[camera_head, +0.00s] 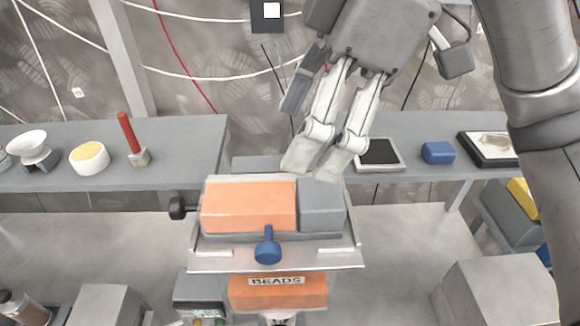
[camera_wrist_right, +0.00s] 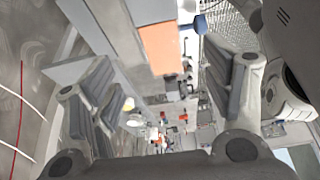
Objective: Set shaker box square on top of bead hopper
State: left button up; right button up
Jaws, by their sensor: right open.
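The shaker box, an orange block (camera_head: 248,207) with a grey end section (camera_head: 321,207), sits on a pale metal plate (camera_head: 275,262), its front edge roughly parallel to the plate's. Below the plate is the bead hopper (camera_head: 290,298), orange with a "BEADS" label. The plate hides where box and hopper meet. My right gripper (camera_head: 318,162) is open, its fingertips just above and behind the grey section; I cannot tell if they touch it. In the right wrist view orange (camera_wrist_right: 160,47) shows between the spread fingers (camera_wrist_right: 160,95). My left gripper is not in view.
A black knob (camera_head: 178,208) sticks out left of the box and a blue knob (camera_head: 267,246) in front. The shelf behind holds a red-handled brush (camera_head: 130,138), a yellow-topped tub (camera_head: 90,158), a dark-faced tablet (camera_head: 380,153) and a blue block (camera_head: 438,152).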

jog(key=shift+v, duration=1.55)
